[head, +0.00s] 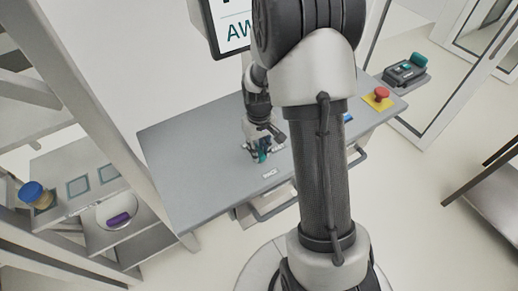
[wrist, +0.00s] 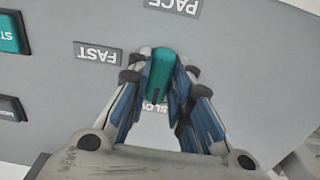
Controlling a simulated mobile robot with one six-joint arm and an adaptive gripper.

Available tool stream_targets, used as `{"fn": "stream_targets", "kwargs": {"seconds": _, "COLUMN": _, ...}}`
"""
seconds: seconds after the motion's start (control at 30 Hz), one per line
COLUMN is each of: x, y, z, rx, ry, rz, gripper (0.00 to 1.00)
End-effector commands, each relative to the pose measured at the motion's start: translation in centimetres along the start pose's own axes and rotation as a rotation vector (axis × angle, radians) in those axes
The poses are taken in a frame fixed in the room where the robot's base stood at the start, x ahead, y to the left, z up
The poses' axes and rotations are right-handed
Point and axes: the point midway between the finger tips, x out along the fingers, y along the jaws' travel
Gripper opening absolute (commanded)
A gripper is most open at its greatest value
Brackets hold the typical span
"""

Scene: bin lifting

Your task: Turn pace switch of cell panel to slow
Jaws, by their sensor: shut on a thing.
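The cell panel (head: 190,160) is a sloped grey surface in the head view. Its pace switch is a teal knob, seen in the wrist view (wrist: 161,72) and small in the head view (head: 262,157). My gripper (head: 261,150) is shut on the knob, with a fingertip on each side in the wrist view (wrist: 163,84). The knob's long axis runs nearly upright in the wrist view, its lower end towards the SLOW label (wrist: 152,108), partly hidden by the fingers. The FAST label (wrist: 97,54) is to the left and the PACE label (wrist: 174,5) above.
A red emergency button (head: 381,92) on yellow stands at the panel's right end. A teal button (wrist: 8,33) lies left in the wrist view. A shelf at left holds a blue-lidded jar (head: 36,194) and a purple item (head: 118,219). The panel left of my gripper is clear.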

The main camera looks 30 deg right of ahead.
Motion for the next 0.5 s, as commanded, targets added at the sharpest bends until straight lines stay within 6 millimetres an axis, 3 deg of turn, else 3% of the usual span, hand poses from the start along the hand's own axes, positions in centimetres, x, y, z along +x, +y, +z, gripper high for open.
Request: {"fn": "stream_targets", "kwargs": {"seconds": 0.5, "x": -0.06, "y": 0.02, "z": -0.06, "rx": -0.053, "ry": 0.002, "rz": 0.001, "gripper": 0.0}}
